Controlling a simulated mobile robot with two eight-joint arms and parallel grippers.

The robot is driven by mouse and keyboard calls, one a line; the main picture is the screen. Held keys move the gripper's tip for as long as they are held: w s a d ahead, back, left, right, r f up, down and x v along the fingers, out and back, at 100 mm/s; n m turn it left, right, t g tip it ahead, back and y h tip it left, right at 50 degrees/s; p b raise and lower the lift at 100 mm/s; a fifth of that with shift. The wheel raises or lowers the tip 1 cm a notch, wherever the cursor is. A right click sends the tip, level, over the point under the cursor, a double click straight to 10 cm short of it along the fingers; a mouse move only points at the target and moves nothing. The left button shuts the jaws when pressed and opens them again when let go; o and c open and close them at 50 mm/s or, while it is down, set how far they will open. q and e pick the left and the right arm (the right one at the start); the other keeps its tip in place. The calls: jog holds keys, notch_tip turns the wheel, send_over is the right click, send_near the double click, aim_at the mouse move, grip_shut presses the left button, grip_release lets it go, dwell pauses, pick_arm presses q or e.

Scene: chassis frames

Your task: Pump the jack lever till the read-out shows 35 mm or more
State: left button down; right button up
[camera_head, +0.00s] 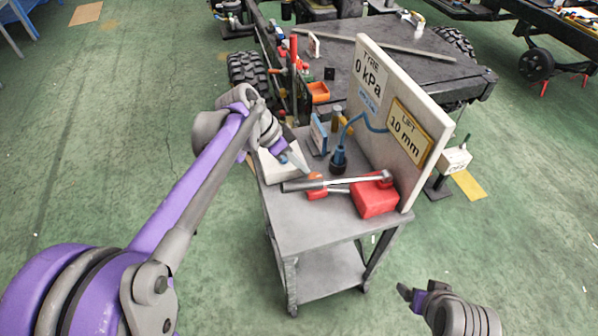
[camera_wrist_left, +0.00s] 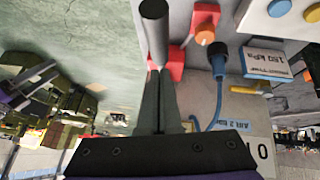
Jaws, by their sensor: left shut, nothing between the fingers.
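The red jack (camera_head: 375,198) sits on the cart top, with a smaller red block to its left. Its lever (camera_head: 345,181) lies nearly level above them, with a dark grip at its left end. The lift read-out (camera_head: 408,131) on the upright board shows 10 mm. My left gripper (camera_head: 304,171) is shut and empty, just behind the lever's grip end. In the left wrist view the dark grip (camera_wrist_left: 155,30) stands just beyond the shut fingertips (camera_wrist_left: 160,75); I cannot tell whether they touch. My right gripper (camera_head: 409,294) is low at the right, its jaw gap unclear.
A blue-hosed tool (camera_head: 338,160) stands behind the lever. The board (camera_head: 357,105) bounds the cart's right side and also bears a 0 kPa tyre read-out (camera_head: 367,73). The cart top (camera_head: 300,228) is bare in front. A vehicle chassis stands behind; green floor is open left.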

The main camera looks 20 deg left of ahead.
pick_arm(q)
jog(key=shift+s+a+f, duration=0.1)
jog(key=shift+s+f, duration=0.1)
jog(key=shift+f, duration=0.35)
jog(key=shift+s+a+f, duration=0.1)
jog(key=shift+s+f, duration=0.1)
jog(key=shift+f, duration=0.3)
